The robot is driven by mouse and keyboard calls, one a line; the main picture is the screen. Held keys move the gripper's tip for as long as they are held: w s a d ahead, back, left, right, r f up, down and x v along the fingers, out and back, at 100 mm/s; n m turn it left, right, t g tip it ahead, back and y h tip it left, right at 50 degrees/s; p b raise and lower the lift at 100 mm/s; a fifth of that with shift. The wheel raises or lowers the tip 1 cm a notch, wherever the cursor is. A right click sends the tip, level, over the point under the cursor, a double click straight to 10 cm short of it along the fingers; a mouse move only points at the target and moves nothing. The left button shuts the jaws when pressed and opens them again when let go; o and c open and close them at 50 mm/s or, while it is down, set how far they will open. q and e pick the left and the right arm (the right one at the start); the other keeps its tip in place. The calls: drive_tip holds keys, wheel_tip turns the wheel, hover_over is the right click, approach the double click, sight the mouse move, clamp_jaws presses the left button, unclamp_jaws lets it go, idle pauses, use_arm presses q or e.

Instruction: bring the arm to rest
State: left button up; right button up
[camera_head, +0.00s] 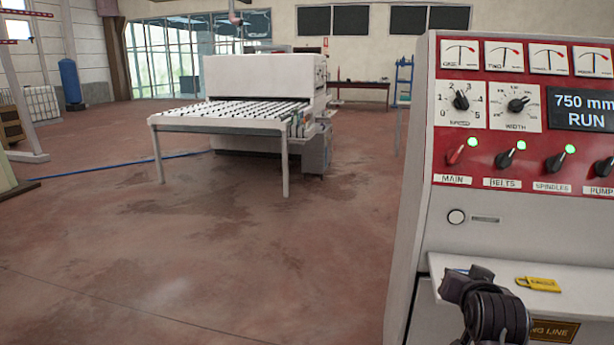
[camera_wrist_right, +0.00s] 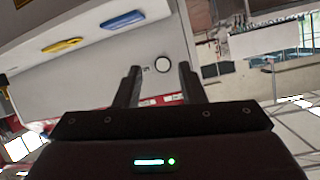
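My right arm (camera_head: 490,312) reaches in at the lower right of the head view, its dark end just in front of the control cabinet's shelf. In the wrist view my right gripper (camera_wrist_right: 159,70) has its two dark fingers apart with nothing between them. I cannot tell the exact gap to the cabinet. My left gripper is not in view.
The control panel (camera_head: 480,128) has gauges, knobs, switches with green lights lit and a display (camera_head: 585,111) reading "750 mm RUN". A roller table (camera_head: 230,113) stands behind open floor.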

drive_tip(key=s+a+f+n+g+y, duration=0.1)
drive_tip(key=s+a+f, duration=0.15)
drive_tip(key=f, duration=0.25)
drive_tip(key=s+a+f+n+g+y, duration=0.1)
drive_tip(key=s+a+f+n+g, duration=0.1)
drive_tip(key=s+f, duration=0.25)
drive_tip(key=s+a+f+n+g+y, duration=0.1)
drive_tip(key=s+a+f+n+g, duration=0.1)
drive_tip(key=s+f, duration=0.35)
drive_tip(key=s+a+f+n+g, duration=0.1)
drive_tip(key=s+a+f+g, duration=0.1)
drive_tip(key=s, duration=0.6)
drive_tip(key=s+a+f+n+g+y, duration=0.1)
drive_tip(key=s+a+f+n+g, duration=0.2)
drive_tip(key=s, duration=0.4)
wheel_tip(320, 180, down, 32)
drive_tip(key=s+m, duration=0.1)
drive_tip(key=s, duration=0.1)
drive_tip(key=s+d+f+g, duration=0.1)
drive_tip(key=s+d+f, duration=0.1)
drive_tip(key=s+f, duration=0.6)
drive_tip(key=s+d+f, duration=0.2)
drive_tip(key=s+f, duration=0.7)
drive_tip(key=s, duration=0.2)
drive_tip(key=shift+f+g, duration=0.15)
drive_tip(key=shift+g, duration=0.25)
drive_tip(key=shift+s, duration=0.1)
